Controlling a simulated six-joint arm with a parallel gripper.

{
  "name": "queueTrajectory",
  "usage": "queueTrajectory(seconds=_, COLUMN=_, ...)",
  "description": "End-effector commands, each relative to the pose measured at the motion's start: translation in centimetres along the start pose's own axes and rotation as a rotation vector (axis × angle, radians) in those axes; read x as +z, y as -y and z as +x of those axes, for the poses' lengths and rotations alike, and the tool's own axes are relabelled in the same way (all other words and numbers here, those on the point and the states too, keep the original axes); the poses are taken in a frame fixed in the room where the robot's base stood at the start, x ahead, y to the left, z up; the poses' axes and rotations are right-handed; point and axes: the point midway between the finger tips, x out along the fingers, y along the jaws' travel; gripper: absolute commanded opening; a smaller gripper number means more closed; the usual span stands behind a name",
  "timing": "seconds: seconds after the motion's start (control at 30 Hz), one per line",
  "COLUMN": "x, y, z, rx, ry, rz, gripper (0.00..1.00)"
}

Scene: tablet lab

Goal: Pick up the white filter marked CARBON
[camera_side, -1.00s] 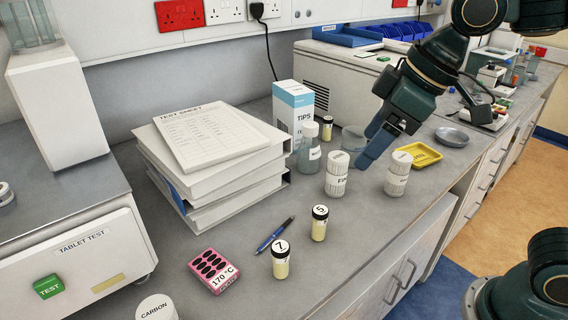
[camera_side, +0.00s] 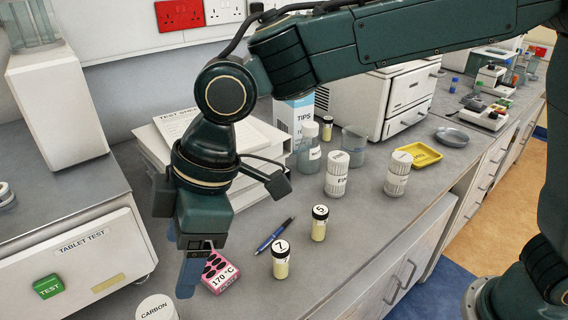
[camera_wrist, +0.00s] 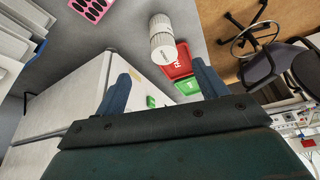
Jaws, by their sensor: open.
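The white filter marked CARBON (camera_side: 156,308) stands at the bottom edge of the side view, cut off by the frame. Only its lid and upper part show there. In the wrist view a white ribbed cylinder (camera_wrist: 162,38) stands ahead of my fingers, between their lines; its lettering is not readable. My gripper (camera_side: 187,272) points down, above and just behind the CARBON filter in the side view, beside the pink block. In the wrist view my gripper (camera_wrist: 163,82) has its two blue fingers wide apart with nothing between them.
Two other white filters (camera_side: 337,175) (camera_side: 397,175) stand farther back. Red (camera_wrist: 179,62) and green (camera_wrist: 188,86) pieces adjoin the cylinder.

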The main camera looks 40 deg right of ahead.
Motion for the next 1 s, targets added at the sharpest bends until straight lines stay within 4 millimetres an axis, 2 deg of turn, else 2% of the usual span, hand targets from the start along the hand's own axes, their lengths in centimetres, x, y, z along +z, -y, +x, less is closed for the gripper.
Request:
queueTrajectory(seconds=0.13, x=-0.7, y=0.6, z=0.9, rx=-0.012, ry=0.001, rz=-0.024, gripper=0.72)
queueTrajectory(seconds=0.47, x=-0.7, y=0.6, z=1.7, rx=-0.013, ry=0.002, rz=-0.025, gripper=0.72)
queueTrajectory(seconds=1.0, x=-0.7, y=0.6, z=8.7, rx=-0.012, ry=0.002, rz=-0.023, gripper=0.72)
